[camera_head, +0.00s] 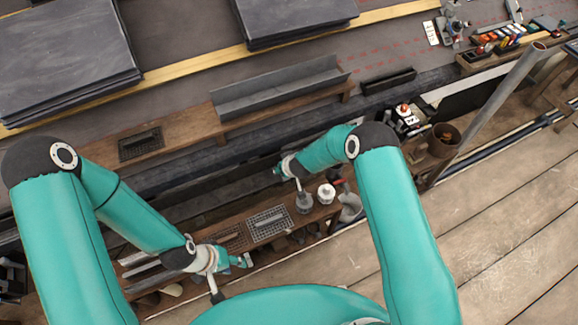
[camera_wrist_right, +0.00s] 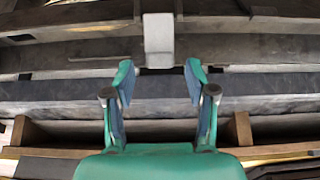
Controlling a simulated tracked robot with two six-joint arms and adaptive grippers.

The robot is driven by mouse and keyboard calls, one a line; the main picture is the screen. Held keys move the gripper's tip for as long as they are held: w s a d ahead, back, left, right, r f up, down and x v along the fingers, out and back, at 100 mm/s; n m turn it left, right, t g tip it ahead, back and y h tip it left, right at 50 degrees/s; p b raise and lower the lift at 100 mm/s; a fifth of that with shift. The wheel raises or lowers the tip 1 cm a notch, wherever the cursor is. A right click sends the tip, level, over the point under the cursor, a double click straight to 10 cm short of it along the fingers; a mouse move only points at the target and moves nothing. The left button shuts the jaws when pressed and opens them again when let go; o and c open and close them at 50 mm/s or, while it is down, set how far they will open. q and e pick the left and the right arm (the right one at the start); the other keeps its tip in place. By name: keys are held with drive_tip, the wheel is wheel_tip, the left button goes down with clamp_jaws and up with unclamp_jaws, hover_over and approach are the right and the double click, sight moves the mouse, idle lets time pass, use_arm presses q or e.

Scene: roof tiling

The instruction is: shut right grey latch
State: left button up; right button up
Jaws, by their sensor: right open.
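My right gripper (camera_wrist_right: 160,78) is open and empty in the right wrist view, its two fingers apart on either side of the middle. Just beyond the fingertips, between them, stands a light grey upright piece (camera_wrist_right: 158,38). It may be the grey latch, but I cannot tell for sure. In the head view my right gripper (camera_head: 281,170) is small, over the dark gap between the two wooden shelves, and no latch can be made out there. My left gripper (camera_head: 243,262) is by the near shelf at lower left; its jaws are too small to read.
A near wooden shelf carries a wire basket (camera_head: 268,224), a grey jar (camera_head: 304,202) and a white-topped jar (camera_head: 326,193). A grey metal channel (camera_head: 280,88) lies on the far shelf. Dark slate stacks (camera_head: 60,60) lie behind. A slanted grey pole (camera_head: 490,105) stands at right.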

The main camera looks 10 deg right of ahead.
drive_tip(key=v, duration=1)
drive_tip(key=shift+s, duration=0.15)
drive_tip(key=shift+r, duration=0.15)
